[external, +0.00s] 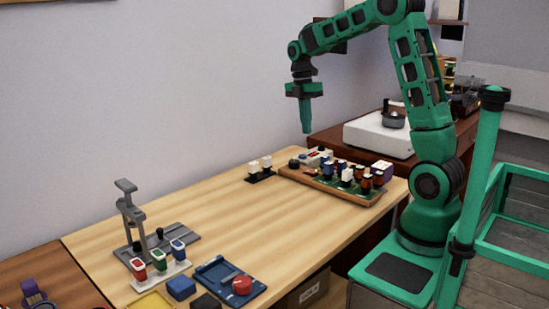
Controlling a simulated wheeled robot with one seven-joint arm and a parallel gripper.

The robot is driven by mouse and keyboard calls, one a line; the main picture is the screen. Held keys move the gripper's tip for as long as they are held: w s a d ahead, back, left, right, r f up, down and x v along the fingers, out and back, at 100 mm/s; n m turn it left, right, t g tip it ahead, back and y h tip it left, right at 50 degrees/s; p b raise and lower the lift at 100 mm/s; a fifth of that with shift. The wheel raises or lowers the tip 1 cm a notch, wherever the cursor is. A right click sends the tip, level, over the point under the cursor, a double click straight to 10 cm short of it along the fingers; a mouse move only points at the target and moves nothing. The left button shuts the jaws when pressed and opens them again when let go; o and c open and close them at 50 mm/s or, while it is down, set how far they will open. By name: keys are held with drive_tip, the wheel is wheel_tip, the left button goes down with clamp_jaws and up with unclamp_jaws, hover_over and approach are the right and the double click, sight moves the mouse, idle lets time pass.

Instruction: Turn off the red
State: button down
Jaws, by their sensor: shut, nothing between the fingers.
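A small red block-like switch (139,268) stands at the left end of a white strip at the front left of the table, beside a green one (159,260) and a blue one (178,249). A round red knob (242,285) sits on a dark blue tray (215,270) near the front edge. Which red thing is on or off is too small to tell. My gripper (306,130) points down, shut and empty, high above the back of the table, well apart from these red things.
A wooden board (335,188) with several small coloured blocks lies at the table's right. Two white-topped pieces (260,168) stand left of it. A grey stand (128,205) rises at the left. The table's middle (235,215) is clear.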

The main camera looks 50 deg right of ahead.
sight(313, 172)
drive_tip(key=shift+s+a+r, duration=0.1)
drive_tip(key=shift+s+r, duration=0.1)
drive_tip(key=shift+s, duration=0.4)
drive_tip(key=f, duration=0.4)
drive_tip(key=s+f, duration=0.1)
drive_tip(key=f, duration=0.4)
drive_tip(key=s+f, duration=0.1)
drive_tip(key=f, duration=0.4)
